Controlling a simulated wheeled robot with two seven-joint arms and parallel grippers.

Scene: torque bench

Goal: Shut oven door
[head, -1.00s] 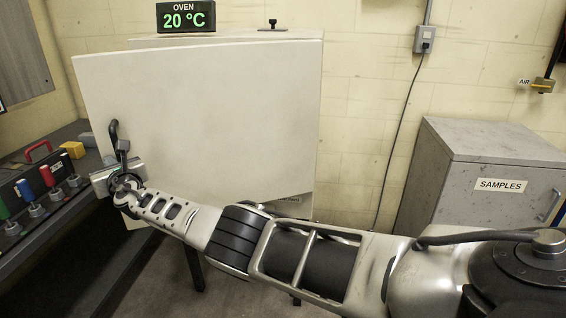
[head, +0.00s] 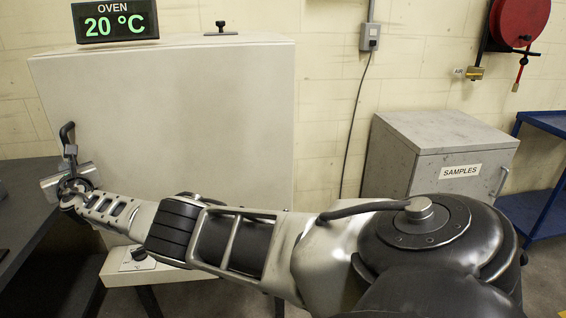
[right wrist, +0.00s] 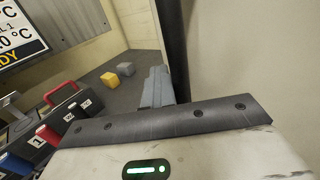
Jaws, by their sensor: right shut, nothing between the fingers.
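The oven is a pale box under a sign reading 20 °C (head: 116,22). Its wide, plain oven door (head: 185,120) faces me and lies at or close to the oven's front. I cannot tell if a gap is left. A dark handle (head: 67,133) stands at the door's left edge. My right gripper (head: 66,184) is at that edge, just below the handle. In the right wrist view its fingers (right wrist: 157,88) are shut with nothing between them, beside a pale panel (right wrist: 255,50). Whether they touch the door is unclear. My left gripper is not in view.
A dark bench (head: 30,200) stands at the left; a yellow block (right wrist: 109,80) and a grey block (right wrist: 126,69) lie on it. A grey SAMPLES cabinet (head: 440,135) stands right of the oven. A blue cart (head: 545,185) is at the far right.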

